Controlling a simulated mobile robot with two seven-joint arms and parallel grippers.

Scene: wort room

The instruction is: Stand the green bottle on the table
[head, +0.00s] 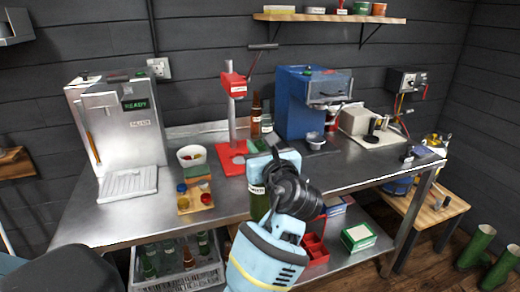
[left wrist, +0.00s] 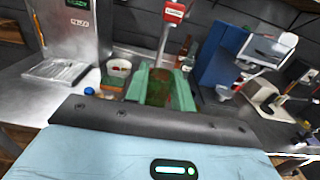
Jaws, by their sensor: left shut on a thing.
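The green bottle (head: 259,206) is in my left gripper (head: 262,160), at the front edge of the steel table (head: 225,198) in the head view. Its label shows just left of my wrist, and much of it is hidden behind my arm. It looks roughly upright. In the left wrist view the bottle (left wrist: 158,92) shows between the green fingers, which are shut on it. I cannot tell whether its base touches the table. My right gripper is not in view.
A red press (head: 232,150) stands behind the gripper, with brown bottles (head: 256,118) beside it. A wooden block with coloured caps (head: 195,192) is to the left, and a blue machine (head: 300,100) to the right. A crate (head: 190,278) with green bottles sits below.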

